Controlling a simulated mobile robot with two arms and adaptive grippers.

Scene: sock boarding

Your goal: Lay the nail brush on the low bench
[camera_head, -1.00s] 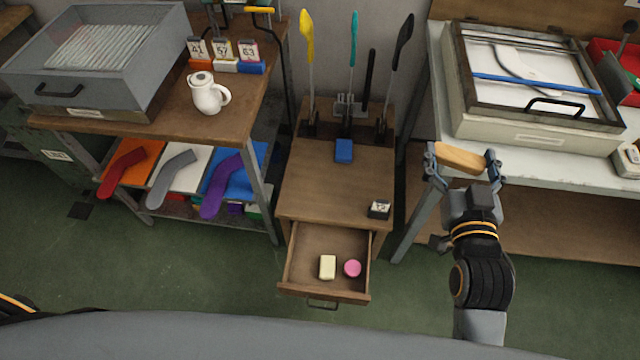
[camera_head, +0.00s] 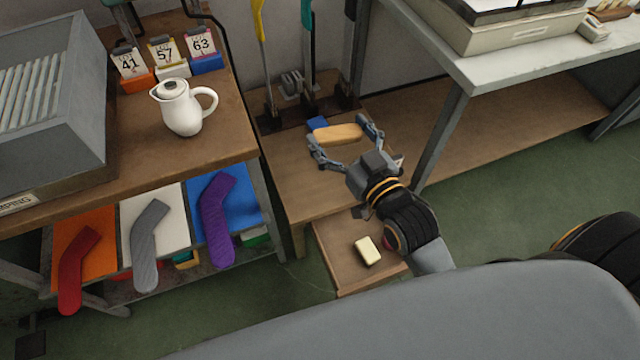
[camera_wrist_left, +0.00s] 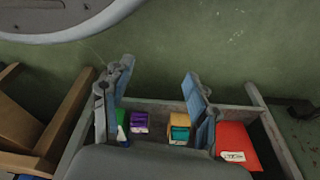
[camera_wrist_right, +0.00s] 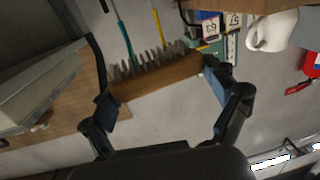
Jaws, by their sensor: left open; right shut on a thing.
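The nail brush (camera_head: 338,134) has a tan wooden back. In the right wrist view, the same brush (camera_wrist_right: 160,80) shows grey bristles along one side. My right gripper (camera_head: 343,136) is shut on it, with a finger at each end. It holds the brush over the back part of a low wooden unit (camera_head: 290,175), which I take as the low bench. I cannot tell the gap between brush and top. My left gripper (camera_wrist_left: 157,78) is open and empty in the left wrist view, near coloured blocks on a shelf; it does not show in the head view.
A blue block (camera_head: 317,123) sits close behind the brush. Upright tools (camera_head: 307,60) stand at the unit's back. Its drawer (camera_head: 335,260) is open, with a cream bar (camera_head: 368,251) inside. A white jug (camera_head: 182,108) stands on the left table. The unit's front left top is clear.

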